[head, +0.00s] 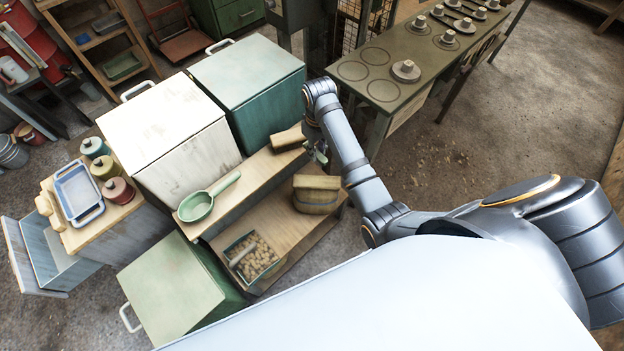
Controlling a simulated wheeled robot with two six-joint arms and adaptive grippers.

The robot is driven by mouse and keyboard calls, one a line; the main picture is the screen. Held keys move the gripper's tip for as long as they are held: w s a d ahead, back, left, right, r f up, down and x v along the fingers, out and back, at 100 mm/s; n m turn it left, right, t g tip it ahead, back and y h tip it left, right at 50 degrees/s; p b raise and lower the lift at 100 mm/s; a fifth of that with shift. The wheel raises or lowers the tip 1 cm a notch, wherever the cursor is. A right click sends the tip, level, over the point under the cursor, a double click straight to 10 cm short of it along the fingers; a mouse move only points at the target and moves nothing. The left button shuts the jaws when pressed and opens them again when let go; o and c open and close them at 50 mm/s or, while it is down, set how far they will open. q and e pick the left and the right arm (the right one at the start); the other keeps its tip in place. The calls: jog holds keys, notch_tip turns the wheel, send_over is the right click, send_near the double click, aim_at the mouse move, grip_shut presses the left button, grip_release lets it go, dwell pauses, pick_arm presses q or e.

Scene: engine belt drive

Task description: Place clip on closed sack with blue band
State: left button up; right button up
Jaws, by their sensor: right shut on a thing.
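My right gripper (318,153) is at the end of the arm reaching in from the right, beside the wooden bench. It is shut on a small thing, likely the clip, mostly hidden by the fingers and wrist. A brown sack (288,138) lies on the upper bench level, just left of the gripper. Another brown sack (316,196) with a folded-looking top stands on the lower level, below the gripper in the picture. I cannot make out a blue band on either sack. My left gripper is not in view.
A green scoop (196,207) lies on the upper bench board. A tray of brown lumps (251,257) sits on the lower board (262,218). A white bin (165,125), a teal bin (246,75) and a green bin (172,285) crowd the left side. A grey-green bench (428,62) stands behind.

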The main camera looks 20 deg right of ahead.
jog(key=shift+w+d+f, duration=0.3)
jog(key=shift+w+d, duration=0.1)
jog(key=shift+w+d+r+n, duration=0.1)
jog(key=shift+n, duration=0.2)
jog(key=shift+f, duration=0.2)
jog(key=b, duration=0.3)
send_over(318, 182)
notch_tip(318, 182, down, 12)
jog(key=shift+w+f, duration=0.1)
jog(key=shift+f, duration=0.35)
notch_tip(318, 182, down, 4)
jog(key=shift+r+b, duration=0.1)
jog(key=shift+b, duration=0.35)
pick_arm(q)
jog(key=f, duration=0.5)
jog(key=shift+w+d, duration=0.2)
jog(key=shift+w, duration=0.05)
pick_arm(e)
jog(key=shift+f, duration=0.3)
jog(key=shift+f, duration=0.15)
